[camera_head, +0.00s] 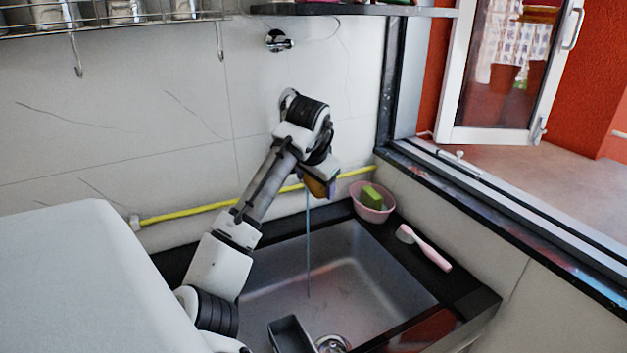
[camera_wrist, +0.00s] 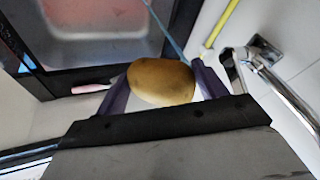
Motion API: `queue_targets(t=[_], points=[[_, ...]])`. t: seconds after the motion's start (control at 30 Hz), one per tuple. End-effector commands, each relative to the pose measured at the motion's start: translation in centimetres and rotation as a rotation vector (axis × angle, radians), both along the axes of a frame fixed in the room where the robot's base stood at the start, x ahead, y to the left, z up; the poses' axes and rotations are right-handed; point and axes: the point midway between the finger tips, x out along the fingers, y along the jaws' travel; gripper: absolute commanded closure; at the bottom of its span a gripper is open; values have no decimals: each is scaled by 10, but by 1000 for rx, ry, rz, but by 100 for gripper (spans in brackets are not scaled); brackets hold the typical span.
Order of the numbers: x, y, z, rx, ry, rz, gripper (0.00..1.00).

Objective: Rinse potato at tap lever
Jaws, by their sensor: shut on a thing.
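The brown potato (camera_wrist: 161,82) sits between the two purple fingers of my gripper (camera_wrist: 160,88) in the wrist view. My gripper (camera_head: 328,184) is shut on it above the sink's back part. A brown part of the potato (camera_head: 315,187) shows under my gripper in the head view. A thin blue water stream (camera_head: 308,245) falls beside the potato into the sink (camera_head: 365,262). I cannot tell whether the water touches the potato. Chrome tap piping (camera_wrist: 270,72) is right of my gripper in the wrist view. A chrome wall fitting (camera_head: 278,41) is higher up; my arm hides the spout.
A pink bowl (camera_head: 360,206) with a green sponge (camera_head: 373,196) and a pink-handled brush (camera_head: 428,250) stand on the sink's right rim. A yellow hose (camera_head: 190,213) runs along the wall. The open window (camera_head: 512,75) is at right.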

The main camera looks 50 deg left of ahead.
Motion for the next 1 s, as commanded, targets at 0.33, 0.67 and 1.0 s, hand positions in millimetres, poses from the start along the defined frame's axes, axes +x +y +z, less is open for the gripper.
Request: queue_targets(t=[0.33, 0.67, 1.0], points=[[-21, -19, -2, 1, -2, 0, 54], [-40, -37, -1, 0, -1, 0, 54], [-46, -42, 0, 1, 0, 1, 54]])
